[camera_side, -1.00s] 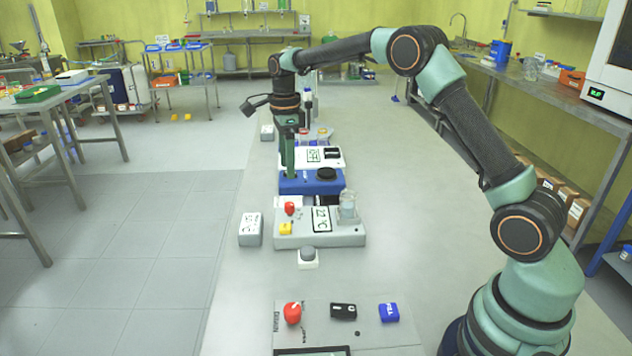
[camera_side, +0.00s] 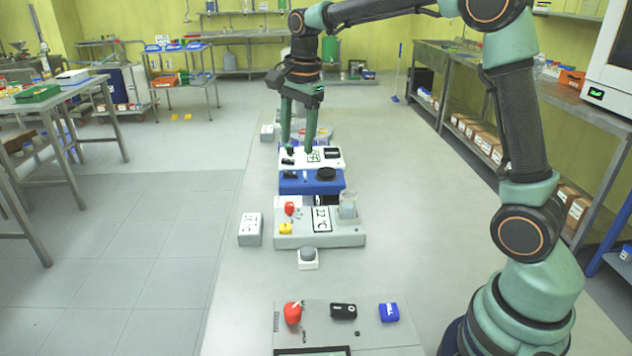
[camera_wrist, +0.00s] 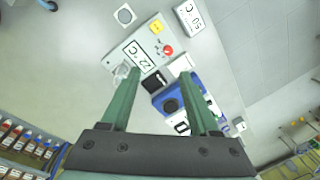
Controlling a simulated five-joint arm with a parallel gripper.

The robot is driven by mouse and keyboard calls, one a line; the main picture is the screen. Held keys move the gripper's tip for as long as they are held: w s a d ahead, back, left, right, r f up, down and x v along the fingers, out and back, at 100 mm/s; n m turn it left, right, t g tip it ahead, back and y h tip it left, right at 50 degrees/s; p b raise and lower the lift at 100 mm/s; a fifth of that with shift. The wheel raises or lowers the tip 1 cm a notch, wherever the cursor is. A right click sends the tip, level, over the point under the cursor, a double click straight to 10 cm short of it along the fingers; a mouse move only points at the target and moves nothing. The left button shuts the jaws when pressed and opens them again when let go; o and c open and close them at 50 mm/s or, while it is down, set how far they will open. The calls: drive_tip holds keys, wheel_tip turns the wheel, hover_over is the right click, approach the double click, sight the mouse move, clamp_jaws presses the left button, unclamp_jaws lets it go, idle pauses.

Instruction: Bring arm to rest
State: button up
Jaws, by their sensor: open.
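My gripper (camera_side: 299,150) points down over the far part of the bench in the side view. Its two green fingers are apart, with nothing seen between them. The fingertips appear near the white device (camera_side: 325,160), behind the blue device (camera_side: 312,183); I cannot tell the exact gap. In the wrist view my gripper (camera_wrist: 160,88) shows spread fingers. Beyond them lie the grey device with a 22 °C display (camera_wrist: 140,50) and the blue device (camera_wrist: 178,95).
The grey device (camera_side: 285,241) holds a glass beaker (camera_side: 348,205), a red knob and a yellow button. A white display box (camera_side: 250,229) and a grey round button (camera_side: 308,256) stand near it. A panel (camera_side: 350,328) with red, black and blue controls lies in front. The bench's right side is clear.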

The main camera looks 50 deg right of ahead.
drive_tip(key=s+a+n+t, duration=0.2)
drive_tip(key=s+n, duration=0.6)
drive_tip(key=s, duration=0.1)
drive_tip(key=s+a+n+t, duration=0.1)
drive_tip(key=s+n+t, duration=0.1)
drive_tip(key=s+n, duration=0.7)
drive_tip(key=shift+s+a, duration=0.2)
drive_tip(key=shift+a, duration=0.2)
drive_tip(key=shift+r, duration=0.1)
